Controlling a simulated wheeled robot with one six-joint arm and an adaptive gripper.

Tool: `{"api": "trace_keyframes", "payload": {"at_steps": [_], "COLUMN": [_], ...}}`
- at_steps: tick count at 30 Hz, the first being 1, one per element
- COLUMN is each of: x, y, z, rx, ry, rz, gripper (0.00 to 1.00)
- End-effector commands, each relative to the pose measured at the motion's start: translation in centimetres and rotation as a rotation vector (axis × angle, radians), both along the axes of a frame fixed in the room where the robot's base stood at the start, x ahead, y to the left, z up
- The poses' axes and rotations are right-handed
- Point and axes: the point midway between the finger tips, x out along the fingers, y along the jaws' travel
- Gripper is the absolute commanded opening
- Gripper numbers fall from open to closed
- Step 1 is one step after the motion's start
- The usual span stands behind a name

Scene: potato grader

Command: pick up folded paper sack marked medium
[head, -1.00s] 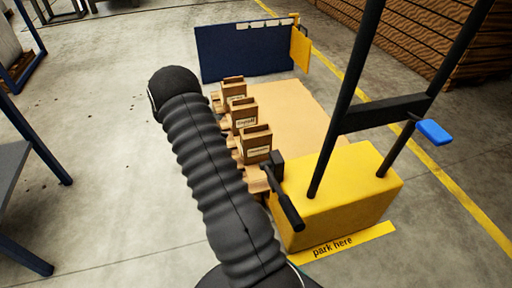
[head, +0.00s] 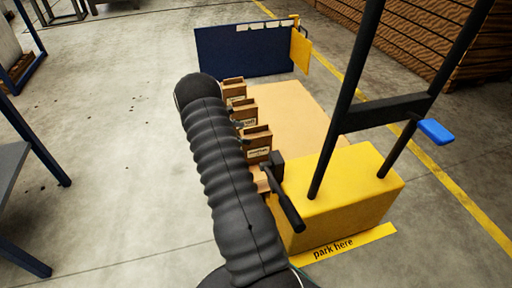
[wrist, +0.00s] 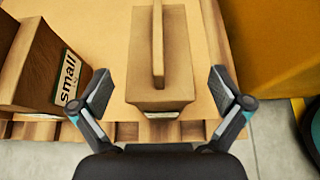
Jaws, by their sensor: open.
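A brown folded paper sack (wrist: 174,77) with a raised ridge on top stands between the fingers of my gripper (wrist: 162,88) in the wrist view. The gripper is open, with a gap on each side of the sack. Only a sliver of this sack's label shows, too little to read. To its left stands a sack marked "small" (wrist: 45,65). In the head view the sack nearest the yellow truck body (head: 257,140) has a label too small to read surely. My arm hides my gripper there.
The sacks stand along the edge of a wooden pallet (head: 295,105). A yellow truck body (head: 345,195) with black uprights is close on the right. A blue panel (head: 245,52) stands behind. The floor to the left is open.

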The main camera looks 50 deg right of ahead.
Motion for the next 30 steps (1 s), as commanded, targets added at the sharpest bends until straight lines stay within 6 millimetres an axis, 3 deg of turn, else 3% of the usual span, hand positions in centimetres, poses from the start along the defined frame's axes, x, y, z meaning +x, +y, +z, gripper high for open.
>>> {"api": "trace_keyframes", "payload": {"at_steps": [8,16,27,30], "x": [-1.7,-1.8,-1.8,-1.8], "y": [-3.0,-3.3,-3.3,-3.4], "z": [-1.9,-2.0,-2.1,-2.0], "rx": [0.001,0.0,0.002,0.0], "ry": [0.002,0.0,0.001,0.0], "rz": [-0.004,-0.001,-0.001,-0.001], "gripper": [1.0,1.0,0.07,0.03]}}
